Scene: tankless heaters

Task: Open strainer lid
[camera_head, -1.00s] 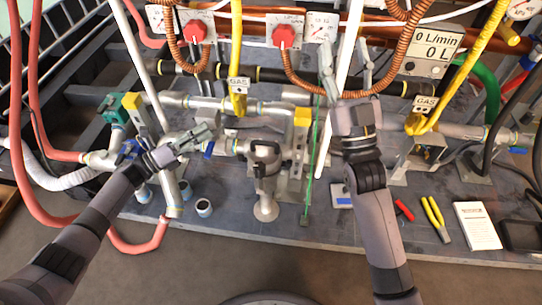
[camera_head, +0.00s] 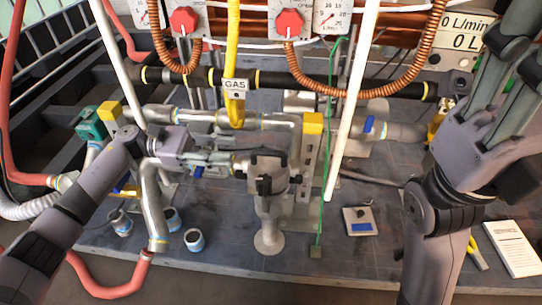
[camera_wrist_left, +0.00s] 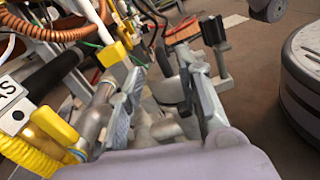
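The strainer (camera_head: 268,210) is a grey metal fitting standing on the dark platform in the middle of the head view. Its lid (camera_head: 262,163) has a black handle or clamp at the front and appears closed. My left gripper (camera_head: 232,164) is just left of the lid, its fingers pointing right toward it. In the left wrist view the gripper (camera_wrist_left: 165,105) is open, with the strainer's metal body and dark handle (camera_wrist_left: 168,88) beyond and between the fingers. Contact cannot be told. My right gripper (camera_head: 508,70) is raised close to the head camera at the right, fingers apart and empty.
A yellow gas pipe (camera_head: 234,60), a white pipe (camera_head: 352,105) and a thin green line (camera_head: 325,150) run near the strainer. Grey cups (camera_head: 194,240) stand at the front left. A manual (camera_head: 512,249) and pliers (camera_head: 477,253) lie at the right.

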